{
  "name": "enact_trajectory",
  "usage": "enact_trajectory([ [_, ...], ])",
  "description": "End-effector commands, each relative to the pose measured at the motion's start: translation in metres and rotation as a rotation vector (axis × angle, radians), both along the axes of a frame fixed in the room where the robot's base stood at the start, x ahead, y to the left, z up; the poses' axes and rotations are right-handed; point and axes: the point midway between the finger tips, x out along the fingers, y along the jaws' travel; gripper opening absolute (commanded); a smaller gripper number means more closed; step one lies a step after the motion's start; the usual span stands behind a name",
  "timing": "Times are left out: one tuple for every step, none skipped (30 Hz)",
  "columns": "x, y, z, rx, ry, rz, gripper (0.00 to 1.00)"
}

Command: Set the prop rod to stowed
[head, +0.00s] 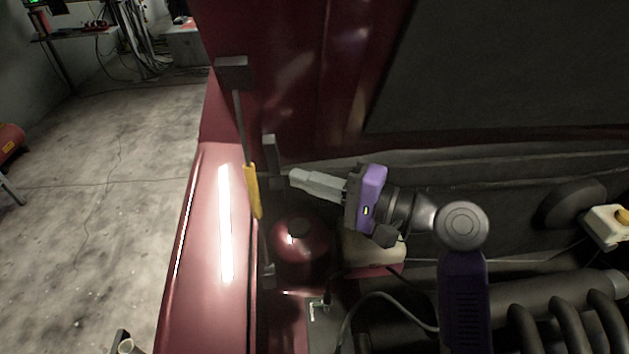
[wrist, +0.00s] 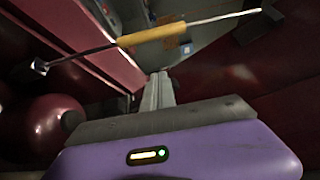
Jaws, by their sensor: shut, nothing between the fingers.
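The prop rod (head: 240,125) is a thin grey metal rod with a yellow sleeve (head: 252,190). In the head view it stands steeply along the fender's inner edge, its top at a dark block (head: 232,72) by the raised hood (head: 290,70). In the wrist view the yellow sleeve (wrist: 152,35) and rod cross the upper part of the picture at a slant. My gripper (head: 293,178) points left towards the sleeve, shut and empty, with a visible gap to it. Its closed fingers (wrist: 158,80) also show in the wrist view.
A dark upright post (head: 270,157) stands between my fingertips and the rod in the head view. A round red dome (head: 300,240) lies below my gripper. The red fender (head: 215,250) is at the left. Engine pipes (head: 570,310) fill the lower right. Open floor (head: 100,170) lies beyond the fender.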

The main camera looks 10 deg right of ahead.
Motion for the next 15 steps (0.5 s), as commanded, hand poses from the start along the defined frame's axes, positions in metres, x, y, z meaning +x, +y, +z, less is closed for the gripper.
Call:
enact_trajectory([
  [0.005, 0.010, 0.002, 0.000, 0.000, 0.004, 0.00],
  [0.008, 0.015, 0.002, -0.001, 0.001, 0.003, 0.00],
  [0.013, 0.022, 0.002, -0.001, 0.001, 0.003, 0.00],
  [0.016, 0.027, 0.002, -0.001, 0.001, 0.004, 0.00],
  [0.019, 0.032, 0.001, -0.001, 0.001, 0.005, 0.00],
  [0.023, 0.038, 0.002, 0.000, -0.001, 0.003, 0.00],
  [0.027, 0.043, 0.001, -0.001, 0.000, 0.003, 0.00],
  [0.030, 0.048, 0.001, -0.002, -0.001, 0.003, 0.00],
  [0.033, 0.054, 0.000, -0.001, 0.000, 0.002, 0.00],
  [0.027, 0.054, 0.000, -0.002, 0.001, 0.001, 0.00],
  [0.021, 0.054, 0.001, -0.002, 0.000, 0.000, 0.00],
  [0.015, 0.055, 0.001, -0.002, 0.000, 0.000, 0.00],
  [0.012, 0.056, 0.002, -0.001, 0.000, 0.000, 0.00],
  [0.008, 0.057, 0.001, -0.001, 0.001, 0.000, 0.00],
  [0.004, 0.058, 0.001, -0.001, 0.000, 0.000, 0.00],
])
